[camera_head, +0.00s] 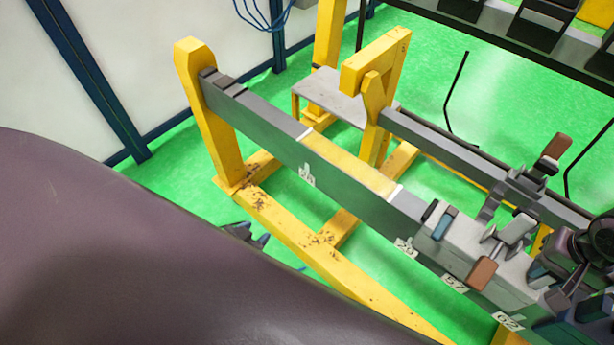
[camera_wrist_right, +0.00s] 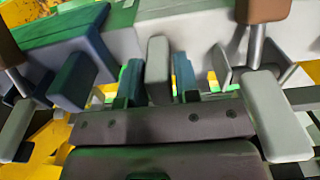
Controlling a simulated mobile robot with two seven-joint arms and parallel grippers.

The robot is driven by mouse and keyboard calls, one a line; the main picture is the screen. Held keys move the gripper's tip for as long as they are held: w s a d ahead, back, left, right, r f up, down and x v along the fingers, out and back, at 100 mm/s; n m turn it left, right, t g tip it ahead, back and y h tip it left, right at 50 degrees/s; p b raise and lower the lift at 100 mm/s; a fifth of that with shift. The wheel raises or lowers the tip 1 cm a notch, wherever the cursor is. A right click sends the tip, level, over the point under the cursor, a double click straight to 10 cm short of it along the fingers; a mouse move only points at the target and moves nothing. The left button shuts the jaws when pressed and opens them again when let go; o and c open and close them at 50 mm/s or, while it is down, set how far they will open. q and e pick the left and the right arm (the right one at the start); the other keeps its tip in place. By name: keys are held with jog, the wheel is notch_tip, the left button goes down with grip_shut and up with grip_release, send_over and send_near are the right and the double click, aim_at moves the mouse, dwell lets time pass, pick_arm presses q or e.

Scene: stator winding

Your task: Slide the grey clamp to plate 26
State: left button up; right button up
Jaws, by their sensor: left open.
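A clamp with a grey handle (camera_head: 518,229) sits on the near dark beam (camera_head: 262,128), at the right in the head view. A brown handle (camera_head: 481,272) is beside it. My right gripper (camera_head: 548,272) is at the right edge, close to this clamp. In the right wrist view, a grey upright piece (camera_wrist_right: 158,70) stands between its two bluish fingers; whether they touch it is unclear. My left gripper (camera_head: 252,236) is open and low beside the yellow frame, partly hidden by my arm.
Yellow supports (camera_head: 208,115) carry the near beam and a second, parallel beam (camera_head: 445,145). Another brown handle (camera_head: 557,146) stands on the second beam. A grey platform (camera_head: 325,95) lies behind. Dark racks (camera_head: 510,50) cross the back right. Green floor is open around the frame.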

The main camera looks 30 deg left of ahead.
aim_at(455, 230)
jog(key=shift+a, duration=0.1)
jog(key=shift+w+a+r+p, duration=0.1)
jog(key=shift+w+a+p, duration=0.15)
jog(key=shift+a+p, duration=0.4)
jog(key=shift+w+a+p, duration=0.2)
jog(key=shift+a+p, duration=0.1)
jog(key=shift+a, duration=0.55)
jog(key=shift+w+a+p, duration=0.15)
jog(key=shift+a+p, duration=0.2)
jog(key=shift+a, duration=0.45)
jog(key=shift+w+a+p, duration=0.2)
jog(key=shift+a+p, duration=0.1)
jog(key=shift+a, duration=0.55)
jog(key=shift+w+a+p, duration=0.2)
jog(key=shift+a+p, duration=0.2)
jog(key=shift+a, duration=0.4)
jog(key=shift+w+a+p, duration=0.2)
jog(key=shift+a+p, duration=0.2)
jog(key=shift+a, duration=0.4)
jog(key=shift+w+a+p, duration=0.25)
jog(key=shift+a+p, duration=0.2)
jog(key=shift+a, duration=0.55)
jog(key=shift+w+a+p, duration=0.2)
jog(key=shift+a+p, duration=0.2)
jog(key=shift+a, duration=0.6)
jog(key=shift+w+a+p, duration=0.25)
jog(key=shift+a+p, duration=0.1)
jog(key=shift+a, duration=0.95)
